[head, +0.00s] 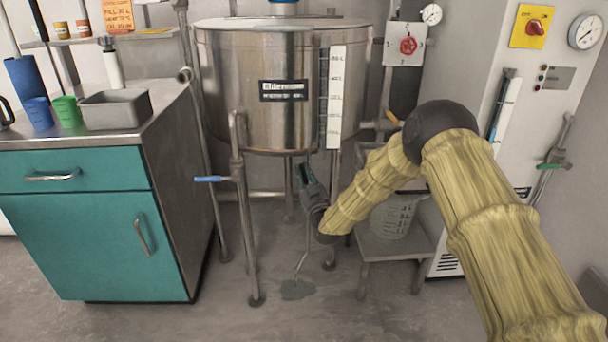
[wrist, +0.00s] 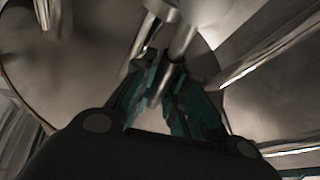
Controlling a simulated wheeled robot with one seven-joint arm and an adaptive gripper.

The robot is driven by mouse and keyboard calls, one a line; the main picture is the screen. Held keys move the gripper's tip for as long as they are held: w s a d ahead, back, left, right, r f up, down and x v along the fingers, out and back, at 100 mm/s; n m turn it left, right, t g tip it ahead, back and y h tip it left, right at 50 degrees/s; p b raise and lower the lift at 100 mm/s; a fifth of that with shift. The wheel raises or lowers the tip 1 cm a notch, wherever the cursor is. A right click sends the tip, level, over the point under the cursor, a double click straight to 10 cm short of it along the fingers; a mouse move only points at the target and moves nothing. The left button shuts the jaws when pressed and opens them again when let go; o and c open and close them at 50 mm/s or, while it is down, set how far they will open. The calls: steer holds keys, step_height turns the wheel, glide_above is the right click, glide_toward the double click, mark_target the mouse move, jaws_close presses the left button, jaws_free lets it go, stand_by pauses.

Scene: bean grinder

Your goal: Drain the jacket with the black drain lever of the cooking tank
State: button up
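The steel cooking tank (head: 235,85) stands on legs at the centre of the head view. My gripper (head: 307,180) is under the tank, its green-padded fingers pointing up towards the tank's underside. In the wrist view, the fingers of my gripper (wrist: 167,75) lie close on both sides of a short steel pipe (wrist: 162,88). Their tips are dark and close together. I cannot make out the black drain lever in either view, nor tell whether the fingers hold anything. Below my gripper, a thin pale line (head: 303,260) runs down to a dark patch (head: 297,290) on the floor.
A blue-handled lever (head: 210,179) is on a pipe left of my gripper. Tank legs and pipes surround my gripper. A teal cabinet (head: 80,240) is at the left; the front floor is clear.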

steer(key=o, duration=0.3)
steer(key=v, duration=1.2)
